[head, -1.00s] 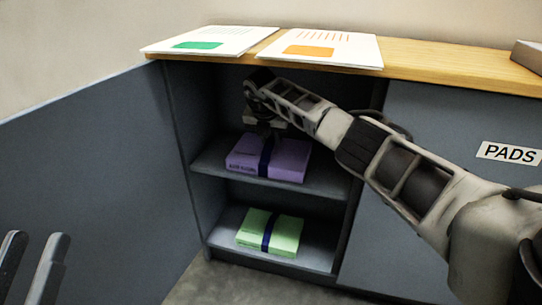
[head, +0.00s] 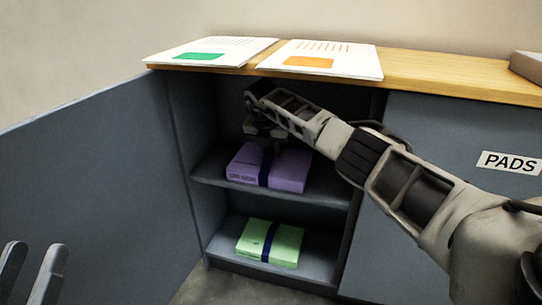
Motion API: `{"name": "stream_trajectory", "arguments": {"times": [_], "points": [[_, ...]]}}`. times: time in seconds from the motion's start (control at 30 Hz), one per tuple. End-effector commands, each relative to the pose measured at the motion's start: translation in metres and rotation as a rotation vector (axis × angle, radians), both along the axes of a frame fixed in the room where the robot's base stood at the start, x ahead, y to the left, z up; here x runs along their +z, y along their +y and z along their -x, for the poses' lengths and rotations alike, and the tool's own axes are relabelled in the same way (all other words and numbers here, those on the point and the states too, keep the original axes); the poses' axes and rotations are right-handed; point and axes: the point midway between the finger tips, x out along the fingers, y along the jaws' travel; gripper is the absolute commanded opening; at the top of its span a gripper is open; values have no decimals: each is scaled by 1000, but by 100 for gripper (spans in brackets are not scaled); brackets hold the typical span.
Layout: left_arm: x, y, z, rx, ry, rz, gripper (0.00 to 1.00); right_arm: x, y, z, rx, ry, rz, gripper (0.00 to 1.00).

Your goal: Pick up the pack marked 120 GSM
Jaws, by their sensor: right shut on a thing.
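A purple pack (head: 290,172) with a dark blue band lies on the upper shelf of the open cabinet. Dark print shows on its front edge, too small for me to read surely. My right gripper (head: 266,148) reaches in from above and is shut on the purple pack at its band; the fingertips are partly hidden in shadow. A green pack (head: 286,246) with a blue band lies on the lower shelf; its print is unreadable. My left gripper (head: 30,275) is at the lower left, its two fingers apart and empty, away from the packs.
The upper shelf (head: 325,194) and the cabinet walls enclose the purple pack. An open door (head: 90,200) stands at the left. A closed door with a PADS label (head: 511,163) is at the right. White sheets with green (head: 199,56) and orange (head: 309,62) patches lie on the wooden top.

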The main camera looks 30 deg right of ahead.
Motion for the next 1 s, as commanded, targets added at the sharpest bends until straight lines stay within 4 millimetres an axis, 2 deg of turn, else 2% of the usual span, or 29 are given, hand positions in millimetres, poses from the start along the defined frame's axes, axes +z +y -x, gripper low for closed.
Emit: {"name": "stream_trajectory", "arguments": {"times": [0.17, 0.27, 0.47, 0.87, 1.0], "points": [[1, -1, -1, -9, 34, 8, 36, 11, 0, -1, 1, -4, 0, 0], [-16, 0, -1, -9, 158, 38, 36, 21, 0, -1, 1, -6, 0, 0], [-31, -2, 2, -28, 295, 71, 36, 19, 13, 10, 3, -4, 0, 0], [-70, -11, 25, -85, 665, 164, 36, 20, 62, 52, 6, -4, 0, 0], [-72, -8, 23, -56, 660, 103, 36, 20, 86, 72, 6, -4, -1, 0]]}}
